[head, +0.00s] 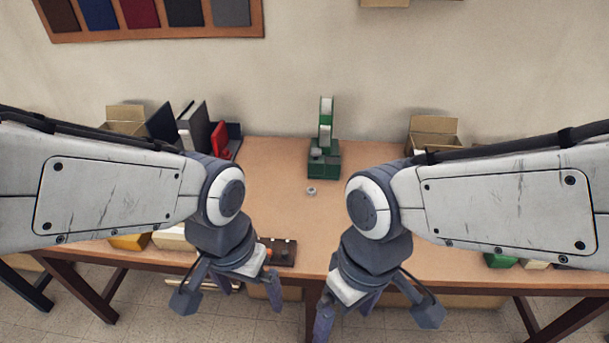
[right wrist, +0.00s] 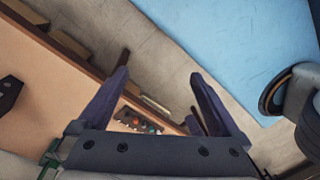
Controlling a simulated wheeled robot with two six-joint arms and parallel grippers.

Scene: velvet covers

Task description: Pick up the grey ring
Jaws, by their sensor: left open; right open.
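The grey ring (head: 311,191) is a small light-grey piece lying on the wooden tabletop in the head view, just in front of the green machine (head: 324,158). My left gripper (head: 248,286) is open and empty, low and to the left of the ring, near the table's front edge. My right gripper (head: 347,308) is open, nearer the camera and slightly right of the ring. In the right wrist view its two fingers (right wrist: 158,82) are spread with nothing between them. I cannot make out the ring in that view.
A dark tray with small coloured pieces (head: 280,252) lies at the table's front edge; it also shows in the right wrist view (right wrist: 136,121). Binders (head: 195,128) stand at back left, and an open cardboard box (head: 433,135) at back right. The tabletop (head: 275,200) around the ring is clear.

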